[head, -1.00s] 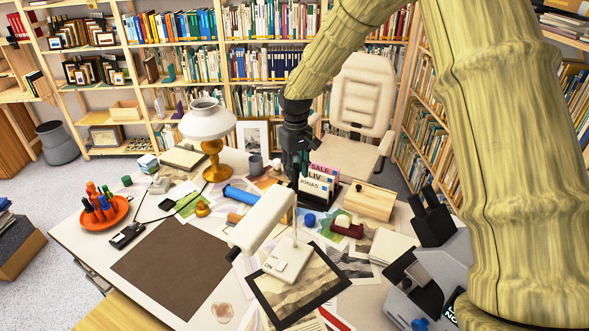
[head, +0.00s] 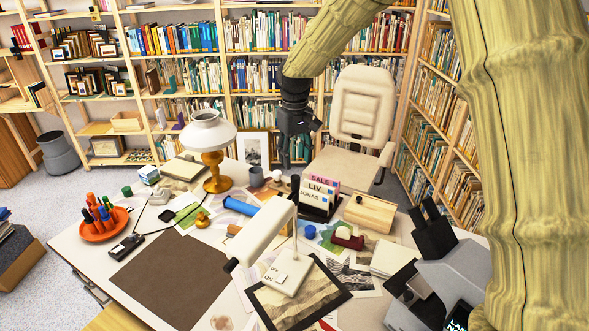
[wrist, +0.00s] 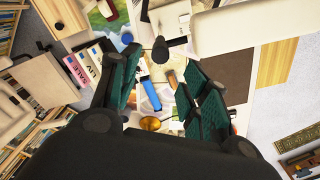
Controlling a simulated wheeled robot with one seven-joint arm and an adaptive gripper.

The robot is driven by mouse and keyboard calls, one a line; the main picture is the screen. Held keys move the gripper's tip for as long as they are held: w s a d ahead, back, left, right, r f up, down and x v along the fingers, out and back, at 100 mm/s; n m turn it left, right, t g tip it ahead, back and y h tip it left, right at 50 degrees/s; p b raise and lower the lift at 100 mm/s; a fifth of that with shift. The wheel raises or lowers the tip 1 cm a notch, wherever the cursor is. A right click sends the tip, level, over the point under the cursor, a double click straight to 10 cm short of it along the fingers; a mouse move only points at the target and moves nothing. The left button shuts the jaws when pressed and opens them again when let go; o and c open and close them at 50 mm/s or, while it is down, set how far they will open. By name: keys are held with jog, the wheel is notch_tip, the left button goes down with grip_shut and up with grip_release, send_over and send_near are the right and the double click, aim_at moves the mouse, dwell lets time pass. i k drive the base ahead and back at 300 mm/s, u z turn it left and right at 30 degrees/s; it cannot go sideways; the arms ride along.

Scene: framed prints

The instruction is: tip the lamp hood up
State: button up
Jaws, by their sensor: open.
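The white desk lamp has a long hood (head: 262,230), tilted with its lower end toward the front left. Its base (head: 288,272), marked ON, stands on a framed landscape print. In the wrist view a large white shape at the top right looks like the hood (wrist: 250,28). My gripper (head: 286,162) hangs behind and above the lamp, over the far side of the desk, apart from the hood. In the wrist view its two green-padded fingers (wrist: 160,92) are spread with nothing held between them.
A file holder marked SALE and LIV (head: 318,198) stands right of the lamp, with a wooden box (head: 369,214) beside it. A brass lamp with a white shade (head: 209,130) stands at the back left. The brown mat (head: 170,278) is bare. A chair (head: 360,105) stands behind.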

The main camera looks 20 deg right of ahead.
aim_at(244, 250)
jog(key=u, duration=0.05)
jog(key=k, duration=1)
jog(key=z, duration=0.05)
